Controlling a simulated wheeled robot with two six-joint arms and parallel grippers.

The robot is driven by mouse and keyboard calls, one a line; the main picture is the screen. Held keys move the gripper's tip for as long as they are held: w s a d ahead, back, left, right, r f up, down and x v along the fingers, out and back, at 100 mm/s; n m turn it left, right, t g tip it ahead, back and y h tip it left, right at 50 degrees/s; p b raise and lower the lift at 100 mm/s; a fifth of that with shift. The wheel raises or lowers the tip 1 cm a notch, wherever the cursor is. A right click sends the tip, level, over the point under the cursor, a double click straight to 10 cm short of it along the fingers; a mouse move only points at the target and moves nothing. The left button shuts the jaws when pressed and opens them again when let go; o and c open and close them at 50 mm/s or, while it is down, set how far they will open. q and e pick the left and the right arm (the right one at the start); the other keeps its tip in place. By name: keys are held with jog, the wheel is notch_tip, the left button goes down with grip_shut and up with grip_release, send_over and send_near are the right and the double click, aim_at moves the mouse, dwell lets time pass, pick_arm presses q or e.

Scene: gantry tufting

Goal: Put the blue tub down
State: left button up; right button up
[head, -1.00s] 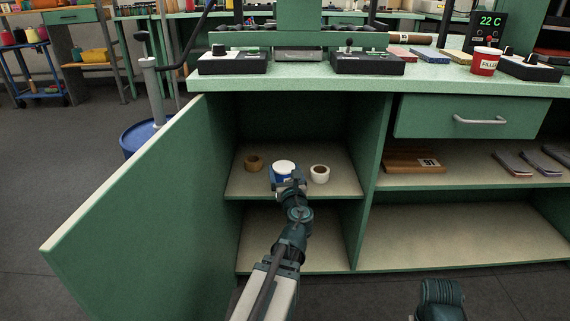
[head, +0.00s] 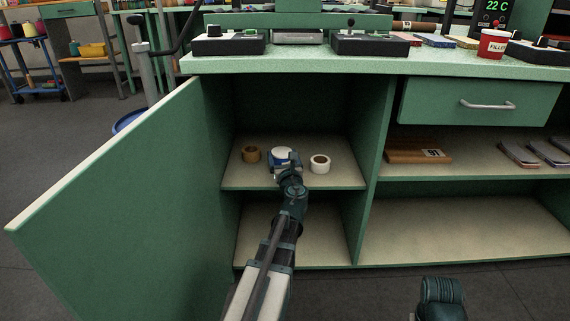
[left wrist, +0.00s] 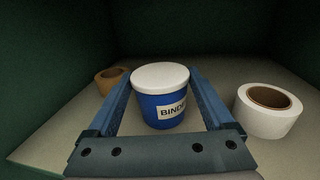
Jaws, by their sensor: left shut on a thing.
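The blue tub (head: 282,153) with a white lid is inside the open cupboard, at the upper shelf (head: 240,178), between two tape rolls. My left gripper (head: 284,160) is shut on it. In the left wrist view the blue tub (left wrist: 161,105) stands upright between the two fingers of my left gripper (left wrist: 160,98), its label reading "BINDE" in part. Whether its base touches the shelf is hidden. Of my right arm only a dark part shows at the bottom of the head view; its gripper is not in view.
A brown tape roll (head: 251,155) stands close on the left and a white tape roll (head: 320,163) close on the right. The cupboard door (head: 120,180) is open on the left. The lower shelf (head: 290,240) is empty. A divider (head: 370,140) bounds the right side.

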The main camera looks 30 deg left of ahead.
pick_arm(q)
jog(key=shift+f, duration=0.1)
pick_arm(e)
jog(key=shift+f, duration=0.15)
pick_arm(q)
jog(key=shift+f, duration=0.2)
jog(key=o, duration=1.3)
jog(key=shift+r, duration=0.1)
jog(key=shift+r, duration=0.15)
jog(key=shift+r, duration=0.1)
